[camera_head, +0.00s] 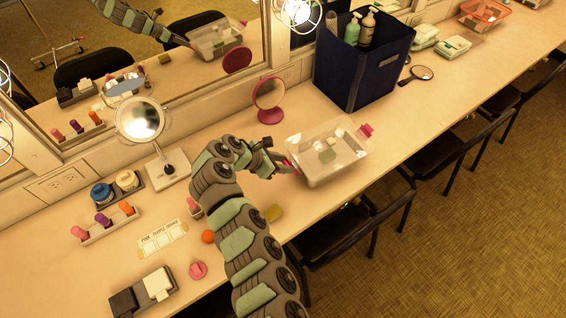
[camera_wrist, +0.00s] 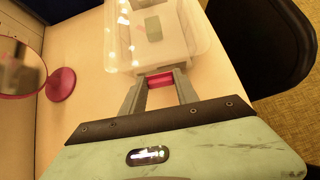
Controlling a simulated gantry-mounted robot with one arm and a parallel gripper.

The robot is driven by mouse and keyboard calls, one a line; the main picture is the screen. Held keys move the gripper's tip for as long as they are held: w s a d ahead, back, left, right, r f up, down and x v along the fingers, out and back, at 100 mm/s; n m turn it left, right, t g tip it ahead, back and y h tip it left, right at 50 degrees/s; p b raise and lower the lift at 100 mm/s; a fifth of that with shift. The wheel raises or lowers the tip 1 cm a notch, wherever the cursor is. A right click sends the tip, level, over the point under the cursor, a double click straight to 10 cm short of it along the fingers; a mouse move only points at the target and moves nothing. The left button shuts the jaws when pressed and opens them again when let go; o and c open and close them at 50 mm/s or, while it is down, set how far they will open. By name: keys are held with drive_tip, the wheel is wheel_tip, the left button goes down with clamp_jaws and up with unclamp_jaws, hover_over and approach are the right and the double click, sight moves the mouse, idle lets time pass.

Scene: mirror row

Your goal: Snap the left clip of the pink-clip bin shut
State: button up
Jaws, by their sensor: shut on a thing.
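The pink-clip bin (camera_head: 318,165) is a clear plastic box on the counter, with a small pale greenish item inside. Its right clip (camera_head: 367,130) is pink and sticks outward from the right end. Its left clip (camera_head: 287,163) is pink and mostly hidden by my gripper (camera_head: 278,164) in the head view. In the wrist view the left clip (camera_wrist: 160,82) sits between the two grey fingers of my gripper (camera_wrist: 160,90), which are shut on it. The bin wall (camera_wrist: 150,62) is just beyond the fingertips. I cannot tell whether the left clip is latched.
A round pink mirror (camera_head: 268,98) stands behind the bin, left of a dark blue tote (camera_head: 362,65). A silver mirror (camera_head: 140,122) stands to the left. The counter's front edge and dark chairs (camera_head: 345,215) lie close by.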

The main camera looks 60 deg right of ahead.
clamp_jaws()
drive_tip(key=shift+r, duration=0.1)
